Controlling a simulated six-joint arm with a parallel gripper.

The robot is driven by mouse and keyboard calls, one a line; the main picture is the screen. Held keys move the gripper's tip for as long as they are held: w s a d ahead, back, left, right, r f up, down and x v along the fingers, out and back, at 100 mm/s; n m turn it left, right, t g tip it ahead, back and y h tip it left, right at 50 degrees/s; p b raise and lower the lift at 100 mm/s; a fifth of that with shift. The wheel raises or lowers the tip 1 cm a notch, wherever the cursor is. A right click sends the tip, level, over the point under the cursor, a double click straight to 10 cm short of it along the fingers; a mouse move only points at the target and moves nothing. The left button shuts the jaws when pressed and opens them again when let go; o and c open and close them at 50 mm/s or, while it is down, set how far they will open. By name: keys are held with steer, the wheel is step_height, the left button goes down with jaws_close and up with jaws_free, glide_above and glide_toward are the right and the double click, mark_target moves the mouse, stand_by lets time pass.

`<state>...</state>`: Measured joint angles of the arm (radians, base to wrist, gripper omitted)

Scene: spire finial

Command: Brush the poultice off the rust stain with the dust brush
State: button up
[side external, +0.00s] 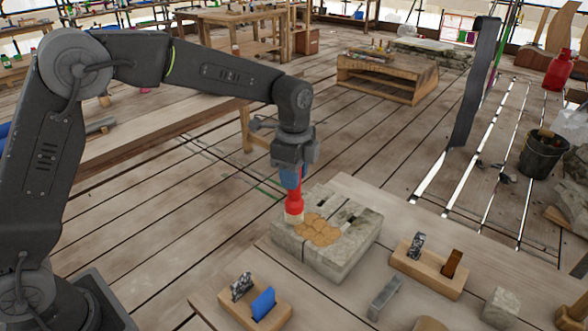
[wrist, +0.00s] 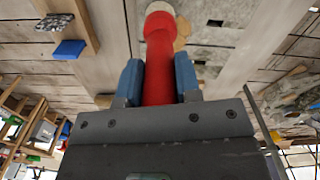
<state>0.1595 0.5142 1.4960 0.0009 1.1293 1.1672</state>
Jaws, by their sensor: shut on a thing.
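My gripper (side external: 292,178) points down over the stone block (side external: 345,262) and is shut on a red-handled dust brush (side external: 294,201). In the wrist view the red handle (wrist: 158,65) sits between my two blue fingers (wrist: 158,82). The brush's pale bristle end (side external: 293,217) is down at the block's top, at the left edge of the tan poultice patch (side external: 320,232); I cannot tell whether it touches. The poultice lies in several rounded lumps on the block. Part of it shows past the brush in the wrist view (wrist: 183,33). The rust stain is not visible.
A wooden holder (side external: 237,309) with a blue piece and a speckled piece stands in front of the block. Another holder (side external: 430,276) with a speckled and a brown piece stands to its right. A grey bar (side external: 385,298) and a stone piece (side external: 500,308) lie nearby.

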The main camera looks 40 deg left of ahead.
steer(key=shift+f, duration=0.75)
stand_by(0.5)
steer(key=shift+d, duration=0.1)
stand_by(0.4)
